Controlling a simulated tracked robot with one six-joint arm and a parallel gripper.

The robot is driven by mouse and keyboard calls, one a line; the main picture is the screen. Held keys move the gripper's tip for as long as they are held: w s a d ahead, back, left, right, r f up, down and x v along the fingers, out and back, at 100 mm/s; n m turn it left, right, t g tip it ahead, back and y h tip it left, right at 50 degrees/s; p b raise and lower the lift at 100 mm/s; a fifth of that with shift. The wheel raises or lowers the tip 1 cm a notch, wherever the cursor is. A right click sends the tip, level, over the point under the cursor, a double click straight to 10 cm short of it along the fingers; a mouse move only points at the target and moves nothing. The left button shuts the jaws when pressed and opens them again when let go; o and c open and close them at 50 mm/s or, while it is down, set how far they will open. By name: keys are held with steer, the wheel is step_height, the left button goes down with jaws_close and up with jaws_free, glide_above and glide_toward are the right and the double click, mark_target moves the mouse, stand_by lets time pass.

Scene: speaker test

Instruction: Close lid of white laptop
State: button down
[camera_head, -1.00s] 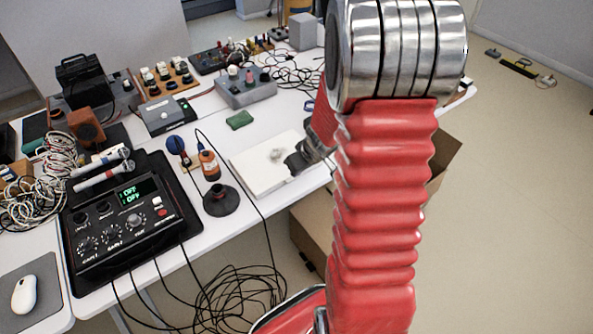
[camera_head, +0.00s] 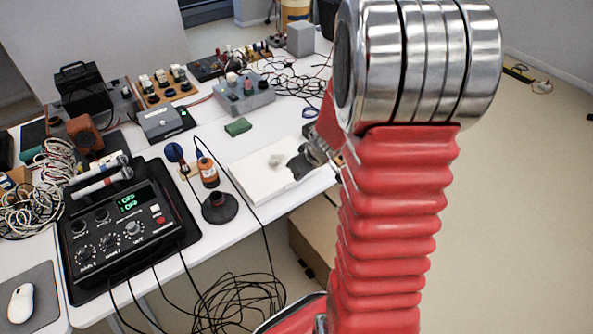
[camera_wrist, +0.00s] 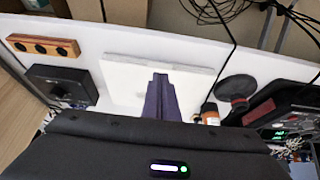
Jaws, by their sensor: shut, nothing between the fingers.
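The white laptop (camera_head: 255,183) lies on the white table near its right edge, with a grey mark (camera_head: 276,160) on its top. It looks like a flat white slab, with its lid down; no raised screen or keyboard shows. My gripper (camera_head: 297,166) is over the laptop's right side in the head view, its dark fingers shut and empty. In the wrist view the shut fingers (camera_wrist: 160,82) reach over the white laptop (camera_wrist: 120,75) and hide part of it. I cannot tell whether the fingertips touch the lid.
Left of the laptop stand an orange-and-black device (camera_head: 208,172) on a round black base and a black mixer (camera_head: 130,220) with trailing cables. A green block (camera_head: 238,127) lies behind. A cardboard box (camera_head: 312,245) is below the table edge.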

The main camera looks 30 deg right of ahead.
steer(key=s+f, duration=0.2)
steer(key=s, duration=0.5)
steer(key=shift+s+d+f, duration=0.2)
steer(key=shift+s+f, duration=0.05)
steer(key=shift+f, duration=0.05)
stand_by(0.5)
steer(key=s+a+r, duration=0.5)
steer(key=a+r, duration=0.5)
steer(key=r, duration=0.2)
steer(key=s+a+r, duration=0.5)
steer(key=a+r, duration=0.5)
steer(key=r, duration=0.2)
steer(key=shift+a+r+m, duration=0.25)
steer(key=shift+r+m, duration=0.05)
